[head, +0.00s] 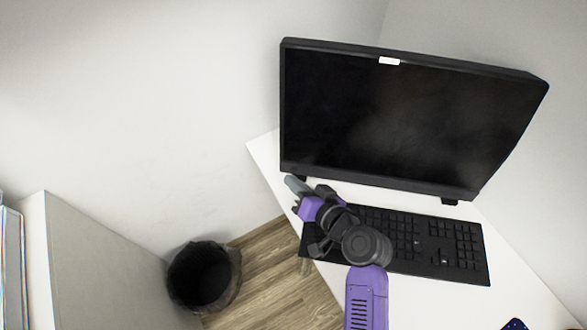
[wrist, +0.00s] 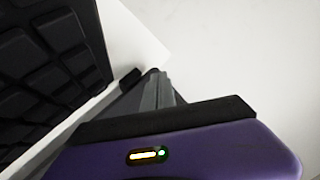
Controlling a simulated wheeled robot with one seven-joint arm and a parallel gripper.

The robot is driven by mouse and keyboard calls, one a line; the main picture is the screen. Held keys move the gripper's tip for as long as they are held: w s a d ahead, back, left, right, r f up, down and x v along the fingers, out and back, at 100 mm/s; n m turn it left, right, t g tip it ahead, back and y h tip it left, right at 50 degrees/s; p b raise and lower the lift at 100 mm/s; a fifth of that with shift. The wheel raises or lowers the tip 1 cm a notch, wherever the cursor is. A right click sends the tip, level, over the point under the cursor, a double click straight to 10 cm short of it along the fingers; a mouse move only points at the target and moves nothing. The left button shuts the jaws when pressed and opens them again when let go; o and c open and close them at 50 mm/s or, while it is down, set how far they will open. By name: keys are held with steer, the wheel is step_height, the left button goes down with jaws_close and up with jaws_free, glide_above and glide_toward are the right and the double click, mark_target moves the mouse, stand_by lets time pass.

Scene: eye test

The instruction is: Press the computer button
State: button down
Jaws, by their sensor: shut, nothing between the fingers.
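The computer (head: 400,115) is a black monitor with a dark screen, standing on the white desk in the head view. A small white patch shows on its top edge. I cannot make out a button on it. My gripper (head: 290,181) is at the monitor's lower left corner, just left of the keyboard's far end; I cannot tell whether it touches the monitor. In the wrist view my gripper (wrist: 155,76) shows its grey fingers shut together with nothing between them. A small dark piece beside the fingertips is too unclear to name.
A black keyboard (head: 440,245) lies in front of the monitor, partly behind my arm; its keys (wrist: 50,60) fill the wrist view's left. The white desk (head: 262,150) ends just left of my gripper. A black bin (head: 205,275) stands on the wooden floor at lower left.

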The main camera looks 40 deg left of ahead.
steer(key=shift+w, duration=0.1)
stand_by(0.7)
steer(key=shift+w+a+f+b, duration=0.15)
steer(key=shift+w+b, duration=0.1)
steer(key=shift+b, duration=0.15)
steer(key=shift+w+a+b, duration=0.2)
steer(key=shift+w+b, duration=0.15)
steer(key=shift+w, duration=0.05)
stand_by(0.7)
steer(key=shift+s, duration=0.15)
steer(key=shift+s+d+p, duration=0.35)
steer(key=shift+s+p, duration=0.1)
steer(key=shift+s, duration=0.15)
steer(key=shift+s+r, duration=0.1)
steer(key=shift+r, duration=0.1)
steer(key=shift+s+d+r+p, duration=0.15)
steer(key=shift+s+d+p, duration=0.2)
steer(key=shift+s, duration=0.15)
steer(key=shift+s+d+r+p, duration=0.2)
steer(key=shift+s+p, duration=0.1)
steer(key=shift+s, duration=0.15)
steer(key=shift+s+d+r+p, duration=0.1)
steer(key=shift+s+d+p, duration=0.2)
steer(key=shift+s, duration=0.3)
steer(key=shift+s+d+p, duration=0.15)
steer(key=shift+s+d, duration=0.15)
steer(key=shift+s, duration=0.25)
